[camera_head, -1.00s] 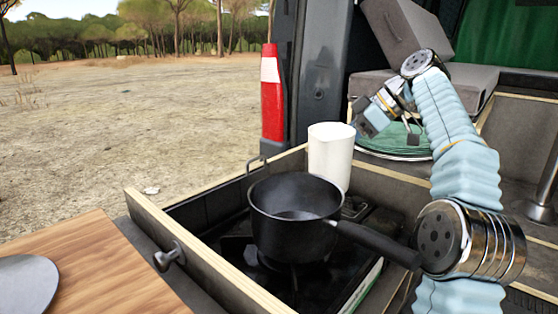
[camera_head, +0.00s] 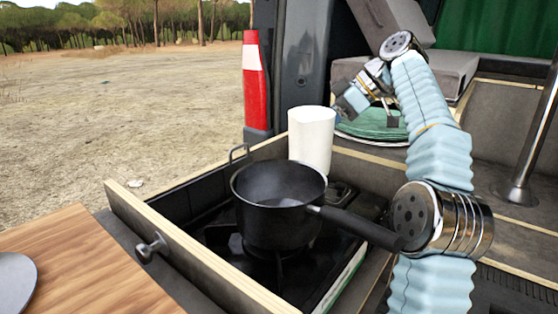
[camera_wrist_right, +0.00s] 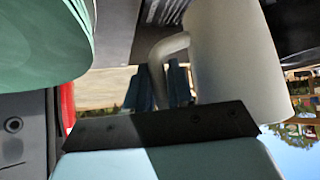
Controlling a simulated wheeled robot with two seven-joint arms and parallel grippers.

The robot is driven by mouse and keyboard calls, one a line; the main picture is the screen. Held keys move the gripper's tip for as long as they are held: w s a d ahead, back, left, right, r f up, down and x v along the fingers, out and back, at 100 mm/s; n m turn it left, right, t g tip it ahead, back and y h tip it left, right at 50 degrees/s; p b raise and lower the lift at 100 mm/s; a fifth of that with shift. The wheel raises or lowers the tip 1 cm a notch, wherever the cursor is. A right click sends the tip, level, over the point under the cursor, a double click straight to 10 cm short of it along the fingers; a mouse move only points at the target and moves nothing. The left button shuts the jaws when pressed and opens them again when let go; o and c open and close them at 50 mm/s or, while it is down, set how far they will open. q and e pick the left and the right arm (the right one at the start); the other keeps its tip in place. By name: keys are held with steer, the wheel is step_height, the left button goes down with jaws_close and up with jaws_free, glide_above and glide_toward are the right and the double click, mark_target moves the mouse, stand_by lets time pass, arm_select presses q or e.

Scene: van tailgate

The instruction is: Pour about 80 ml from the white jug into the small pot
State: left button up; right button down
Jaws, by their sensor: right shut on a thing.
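The white jug (camera_head: 312,138) appears upright in the head view, behind the black small pot (camera_head: 254,222) and a little to its right. The pot stands on the stove with its long handle toward the lower right. My right gripper (camera_head: 348,106) is behind and right of the jug. In the right wrist view, the fingers of my right gripper (camera_wrist_right: 167,86) are shut on the handle of the jug (camera_wrist_right: 235,60). The pot's rim hides whether the jug's base touches anything. Liquid in the jug cannot be seen. My left gripper is out of view.
A wooden-edged box (camera_head: 190,252) surrounds the stove (camera_head: 338,262). A wooden board (camera_head: 75,265) with a grey round thing (camera_head: 14,285) is at the lower left. A red-and-white cone (camera_head: 255,95) stands behind. A green round item (camera_head: 375,127) lies behind my right gripper.

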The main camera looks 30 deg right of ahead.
mark_target(321, 113)
steer(key=shift+s+a+r+n+t+h, duration=0.35)
steer(key=shift+a+r+t+h, duration=0.1)
steer(key=shift+r, duration=0.3)
steer(key=shift+s+a+r+n+t+h, duration=0.35)
steer(key=shift+a+r+h, duration=0.1)
steer(key=shift+r, duration=0.25)
steer(key=s+a+r+n+t+h, duration=0.2)
steer(key=s+a+r+h, duration=0.1)
steer(key=r, duration=0.2)
steer(key=shift+a+r+t, duration=0.3)
steer(key=shift+a+r, duration=0.05)
steer(key=shift+r, duration=0.1)
steer(key=shift+s+a+r+n+t+h+b, duration=0.35)
steer(key=shift+a+r+t+b, duration=0.1)
steer(key=shift+r, duration=0.3)
steer(key=shift+s+a+r+n+t+h+b, duration=0.2)
steer(key=shift+a+r+n+t+h+b, duration=0.2)
steer(key=shift+r, duration=0.3)
steer(key=shift+s+a+r+n+t+h+b, duration=0.25)
steer(key=shift+s+a+r+t+h+b, duration=0.15)
steer(key=shift+r+b, duration=0.25)
stand_by(0.8)
